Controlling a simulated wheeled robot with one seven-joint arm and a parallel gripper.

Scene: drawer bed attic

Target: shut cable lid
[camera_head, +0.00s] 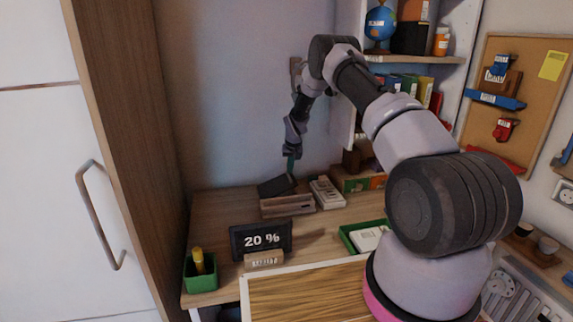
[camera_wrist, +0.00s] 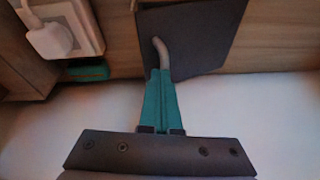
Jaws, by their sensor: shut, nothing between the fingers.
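The cable lid looks like a dark flat panel (camera_head: 277,186) at the back of the desk, behind a small wooden box (camera_head: 288,205). The dark panel (camera_wrist: 200,30) fills the top middle of the wrist view, with a curved grey-brown handle (camera_wrist: 161,52) on it. My gripper (camera_head: 291,168) points down at the panel's right side in the head view. In the wrist view its teal fingers (camera_wrist: 160,75) are together, with the tips at the lower end of the handle. I cannot tell whether they touch it. The panel's hinge and the opening are hidden.
A 20 % display (camera_head: 261,240) and a green pen cup (camera_head: 200,270) stand at the desk's front left. A white device (camera_head: 327,193) lies right of the box. A white plug (camera_wrist: 50,38) sits in a socket at upper left. A cabinet (camera_head: 130,130) bounds the left side.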

